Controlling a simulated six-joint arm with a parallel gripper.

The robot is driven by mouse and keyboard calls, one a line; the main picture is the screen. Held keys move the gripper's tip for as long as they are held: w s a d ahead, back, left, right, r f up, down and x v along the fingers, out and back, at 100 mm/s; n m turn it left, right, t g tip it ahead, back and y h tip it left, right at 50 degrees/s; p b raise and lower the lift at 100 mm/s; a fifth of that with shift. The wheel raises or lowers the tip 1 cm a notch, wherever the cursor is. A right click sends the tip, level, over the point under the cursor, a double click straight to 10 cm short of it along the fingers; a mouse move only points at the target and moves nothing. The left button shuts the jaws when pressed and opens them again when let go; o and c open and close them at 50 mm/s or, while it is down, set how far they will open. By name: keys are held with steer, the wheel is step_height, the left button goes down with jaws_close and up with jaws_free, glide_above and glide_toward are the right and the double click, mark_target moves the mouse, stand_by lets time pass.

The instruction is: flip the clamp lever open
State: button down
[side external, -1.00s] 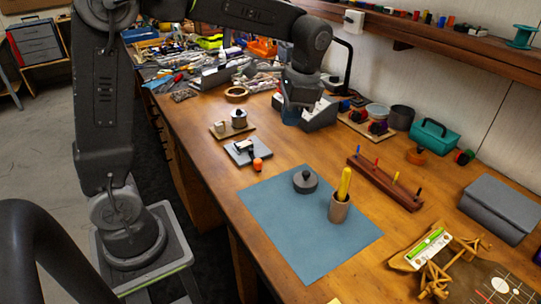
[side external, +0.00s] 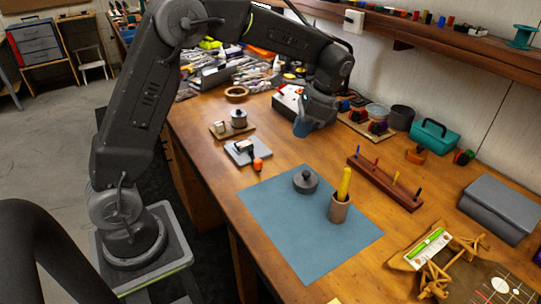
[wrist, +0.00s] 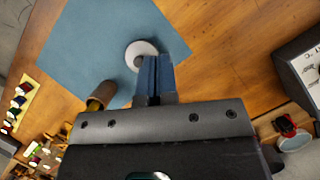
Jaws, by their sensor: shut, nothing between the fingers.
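The clamp is a small grey base plate (side external: 240,158) on the bench, left of the blue mat, with a light and dark metal mechanism (side external: 245,146) on top. Its lever ends in an orange tip (side external: 257,165) that sticks out toward the front of the plate. My gripper (side external: 302,130) is above the bench, behind and to the right of the clamp and apart from it. Its blue fingers point down and are shut and empty, also in the wrist view (wrist: 153,75). The clamp cannot be made out in the wrist view.
A wooden board with metal pieces (side external: 232,128) stands behind the clamp. A box with dials (wrist: 300,75) is near my gripper. Bare bench surrounds the clamp.

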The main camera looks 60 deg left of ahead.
steer(key=x, duration=0.8)
steer(key=shift+s+f, duration=0.1)
steer(key=shift+f, duration=0.1)
steer(key=s, duration=0.1)
steer(key=a, duration=0.1)
steer(key=s, duration=0.1)
steer(key=shift+s+a+f, duration=0.25)
steer(key=shift+s+a, duration=0.4)
steer(key=shift+s, duration=0.1)
steer(key=shift+s, duration=0.1)
steer(key=shift+s+m, duration=0.2)
steer(key=shift+m, duration=0.1)
